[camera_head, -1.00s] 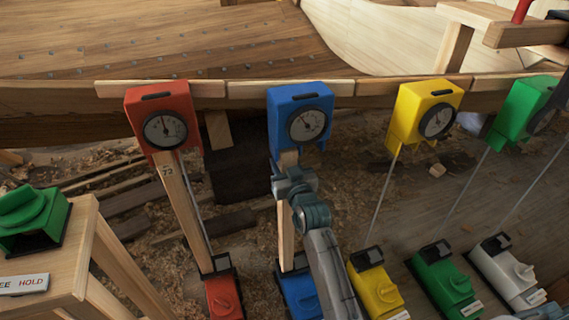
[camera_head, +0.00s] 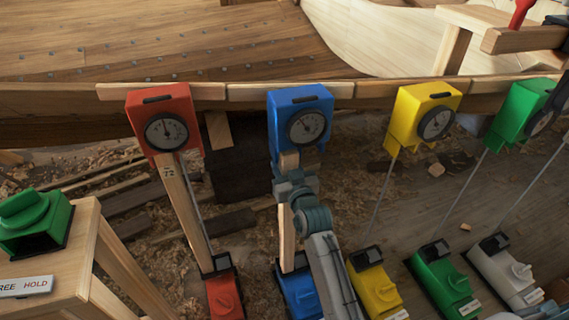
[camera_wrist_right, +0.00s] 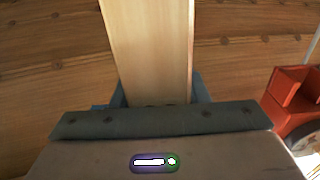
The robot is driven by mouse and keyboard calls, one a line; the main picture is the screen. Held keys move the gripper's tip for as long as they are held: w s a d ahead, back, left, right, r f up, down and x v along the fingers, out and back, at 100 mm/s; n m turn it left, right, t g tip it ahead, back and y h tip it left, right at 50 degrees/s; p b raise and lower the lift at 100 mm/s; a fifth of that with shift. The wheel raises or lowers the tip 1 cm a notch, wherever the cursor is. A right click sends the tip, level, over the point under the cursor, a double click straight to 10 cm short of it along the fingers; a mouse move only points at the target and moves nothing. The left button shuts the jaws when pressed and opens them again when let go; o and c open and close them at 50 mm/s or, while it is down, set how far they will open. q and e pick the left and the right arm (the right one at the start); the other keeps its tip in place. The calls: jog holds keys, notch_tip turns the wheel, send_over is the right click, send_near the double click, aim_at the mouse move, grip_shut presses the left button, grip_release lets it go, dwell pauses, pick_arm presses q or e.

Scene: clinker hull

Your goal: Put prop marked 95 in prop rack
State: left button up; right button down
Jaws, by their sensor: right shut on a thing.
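A wooden prop (camera_head: 285,235) stands upright between the blue gauge box (camera_head: 301,125) at the hull and the blue base (camera_head: 298,291) on the ground. My right gripper (camera_head: 290,182) is shut on this prop just below the gauge box. In the right wrist view the pale prop (camera_wrist_right: 150,50) runs between my right gripper's fingers (camera_wrist_right: 158,92). No number can be read on it; the gripper covers part of its face. Another wooden prop (camera_head: 183,205), marked 72, stands under the red gauge box (camera_head: 165,118). My left gripper is out of view. I cannot identify a prop rack.
Yellow (camera_head: 422,113) and green (camera_head: 522,107) gauge boxes hang to the right, with thin rods down to the yellow (camera_head: 374,285) and green (camera_head: 444,280) bases. A wooden stand (camera_head: 75,255) with a green device (camera_head: 35,222) is at left. Shavings and planks litter the ground.

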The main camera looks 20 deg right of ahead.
jog(key=shift+s+r+p, duration=0.1)
jog(key=shift+s+p, duration=0.35)
jog(key=shift+s, duration=0.3)
jog(key=shift+s+f+p, duration=0.2)
jog(key=shift+s+p, duration=0.75)
jog(key=shift+s, duration=1.55)
